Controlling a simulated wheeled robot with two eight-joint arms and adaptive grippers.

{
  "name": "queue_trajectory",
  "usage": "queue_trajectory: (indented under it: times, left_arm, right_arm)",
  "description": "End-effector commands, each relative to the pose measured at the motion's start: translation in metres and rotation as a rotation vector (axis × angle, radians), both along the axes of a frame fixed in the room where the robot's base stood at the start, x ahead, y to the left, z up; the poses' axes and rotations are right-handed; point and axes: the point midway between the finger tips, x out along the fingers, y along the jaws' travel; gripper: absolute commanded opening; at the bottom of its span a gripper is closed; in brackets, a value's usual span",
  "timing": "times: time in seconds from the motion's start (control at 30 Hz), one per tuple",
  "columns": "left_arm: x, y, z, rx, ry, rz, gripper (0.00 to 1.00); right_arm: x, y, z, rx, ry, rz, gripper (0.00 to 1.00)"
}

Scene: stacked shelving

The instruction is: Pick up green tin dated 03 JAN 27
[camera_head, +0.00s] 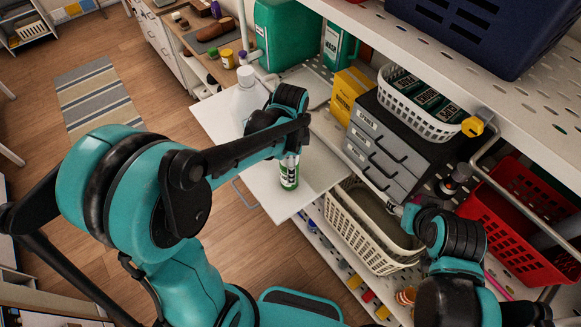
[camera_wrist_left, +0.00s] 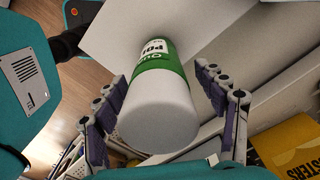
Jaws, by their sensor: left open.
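A green and white tin (camera_head: 289,176) stands upright on the white pull-out board in the head view. In the left wrist view the tin (camera_wrist_left: 162,66) has a wide green band with partly visible white lettering and a plain pale end towards the camera. No date is readable on it. My left gripper (camera_head: 290,157) is over the tin's upper part. In the wrist view its open fingers (camera_wrist_left: 161,80) are on either side of the tin, with gaps visible. My right gripper (camera_head: 399,211) is near the grey drawers and cream basket; its fingers are too small to judge.
The white board (camera_head: 310,178) also holds a white bottle (camera_head: 246,102) behind my left arm. Grey drawers (camera_head: 380,152) and a yellow box (camera_head: 349,94) stand right of it. A cream basket (camera_head: 365,240) is lower right, a red crate (camera_head: 515,215) far right. An upper shelf (camera_head: 400,45) overhangs.

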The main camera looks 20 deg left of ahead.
Motion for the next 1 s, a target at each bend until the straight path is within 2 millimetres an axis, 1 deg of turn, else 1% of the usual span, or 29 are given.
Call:
queue_trajectory:
  times: [0.03,0.1,0.3,0.33,0.37,0.4,0.47,0.5,0.57,0.63,0.67,0.87,1.0]
  left_arm:
    - [0.000,0.000,-0.005,0.000,0.000,0.000,0.72]
    - [0.000,0.000,-0.008,0.000,0.000,0.000,0.72]
    - [0.000,0.000,-0.008,0.000,0.000,0.001,0.72]
    - [0.000,0.000,-0.008,0.000,0.000,0.001,0.66]
    - [0.000,0.000,-0.008,0.000,0.000,0.001,0.58]
    - [0.000,0.000,-0.008,0.000,0.000,0.001,0.48]
    - [0.000,0.000,-0.008,0.000,0.000,0.001,0.32]
    - [0.000,0.000,-0.008,0.000,0.000,0.001,0.21]
    - [0.000,0.000,-0.008,0.000,0.000,0.001,0.07]
    - [0.000,0.000,-0.008,0.000,0.000,0.001,0.07]
    - [0.000,0.000,-0.008,0.000,0.000,0.001,0.01]
    - [0.000,0.000,-0.007,0.000,0.000,0.001,0.01]
    - [0.000,0.000,0.001,0.000,0.000,0.001,0.01]
  right_arm:
    - [0.000,0.000,0.000,0.000,0.000,0.000,0.56]
    - [0.000,0.000,-0.001,0.000,0.000,0.000,0.56]
    - [0.000,0.000,0.000,0.000,0.000,0.000,0.56]
    - [0.000,0.000,0.000,0.000,0.000,0.000,0.56]
    - [0.000,0.000,0.000,0.000,0.000,0.000,0.56]
    - [0.000,0.000,0.000,0.000,0.000,0.000,0.56]
    - [0.000,0.000,0.000,0.000,0.000,0.000,0.56]
    - [0.000,0.000,0.000,0.000,0.000,0.000,0.56]
    - [0.000,0.000,0.000,0.000,0.000,0.000,0.56]
    - [0.000,0.000,0.000,0.000,0.000,0.000,0.56]
    - [0.000,0.000,0.000,0.000,0.000,0.000,0.56]
    - [0.000,0.000,0.000,0.000,0.000,0.000,0.56]
    - [0.000,0.000,0.000,0.000,0.000,0.000,0.56]
